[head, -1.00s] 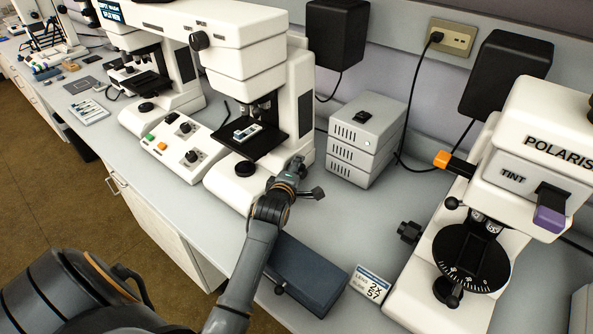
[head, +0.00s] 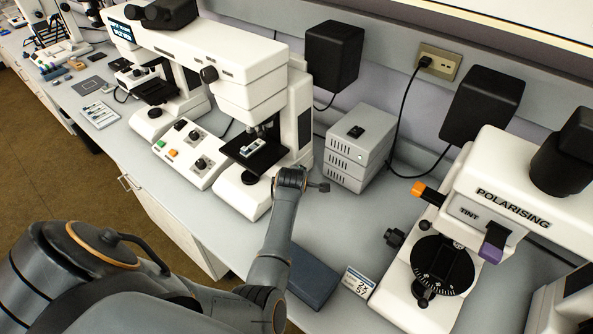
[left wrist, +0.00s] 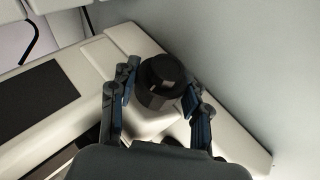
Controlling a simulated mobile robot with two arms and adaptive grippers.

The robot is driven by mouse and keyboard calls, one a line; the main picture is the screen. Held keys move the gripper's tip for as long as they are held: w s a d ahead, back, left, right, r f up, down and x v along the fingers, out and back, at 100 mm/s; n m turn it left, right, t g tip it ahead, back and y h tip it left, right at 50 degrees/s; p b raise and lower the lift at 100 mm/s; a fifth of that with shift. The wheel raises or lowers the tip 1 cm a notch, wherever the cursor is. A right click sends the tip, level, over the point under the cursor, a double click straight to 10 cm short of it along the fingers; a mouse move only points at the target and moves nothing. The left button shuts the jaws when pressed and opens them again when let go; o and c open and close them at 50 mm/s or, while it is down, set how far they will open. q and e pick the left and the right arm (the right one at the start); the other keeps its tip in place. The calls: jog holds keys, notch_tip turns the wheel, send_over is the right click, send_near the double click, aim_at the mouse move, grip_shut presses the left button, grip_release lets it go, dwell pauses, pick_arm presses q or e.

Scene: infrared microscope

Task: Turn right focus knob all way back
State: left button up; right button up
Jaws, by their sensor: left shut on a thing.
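The infrared microscope (head: 238,97) is a large white stand with a black stage (head: 254,153), near the middle of the head view. In the left wrist view its right focus knob (left wrist: 161,77) is a round black knob on the white base. My left gripper (left wrist: 160,88) has one finger on each side of this knob and is shut on it. In the head view my left wrist (head: 289,179) is at the right side of the microscope's base and hides the knob and most of the fingers. My right gripper is in neither view.
A grey stacked box (head: 357,148) stands right of the microscope. A control panel (head: 191,153) stands to its left. A dark blue box (head: 312,276) and a label card (head: 358,282) lie near my arm. The polarising microscope (head: 498,190) stands at the right.

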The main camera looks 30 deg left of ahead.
pick_arm(q)
jog(key=shift+g+p, duration=0.4)
jog(key=shift+g, duration=0.2)
jog(key=o, duration=1.2)
jog(key=shift+f, duration=0.1)
jog(key=shift+c, duration=0.2)
notch_tip(320, 180, up, 10)
jog(key=shift+r, duration=0.1)
